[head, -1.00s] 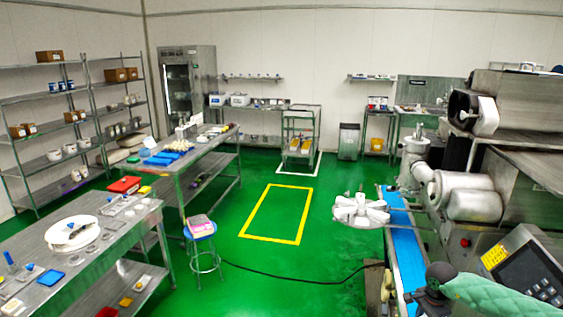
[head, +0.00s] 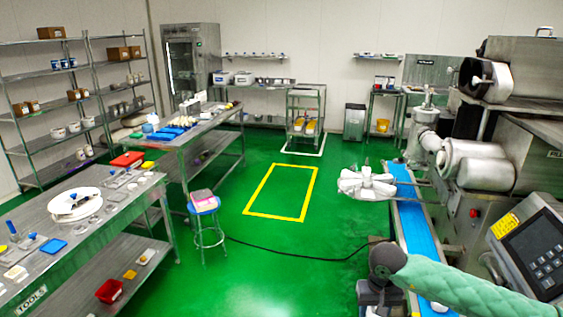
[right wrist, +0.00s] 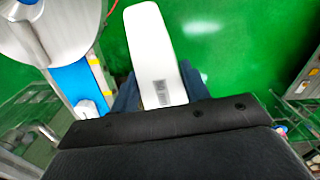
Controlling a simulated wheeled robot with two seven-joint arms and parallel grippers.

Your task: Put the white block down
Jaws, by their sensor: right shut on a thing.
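The white block (right wrist: 150,45) shows in the right wrist view as a long pale piece with a small dark printed patch near its lower end. My right gripper (right wrist: 158,88) is shut on it, with a blue finger on each side, and the block sticks out beyond the fingers. Green floor shows behind it. In the head view my right gripper (head: 375,295) is dark and small at the bottom right, left of the blue conveyor belt (head: 418,225); I cannot make out the block there. My left gripper is not in view.
A white paddle wheel (head: 365,185) stands left of the belt, and a control panel (head: 535,250) stands at the right. A small white piece (head: 438,306) lies on the belt. A stool (head: 204,205) and a steel table (head: 95,240) are at left.

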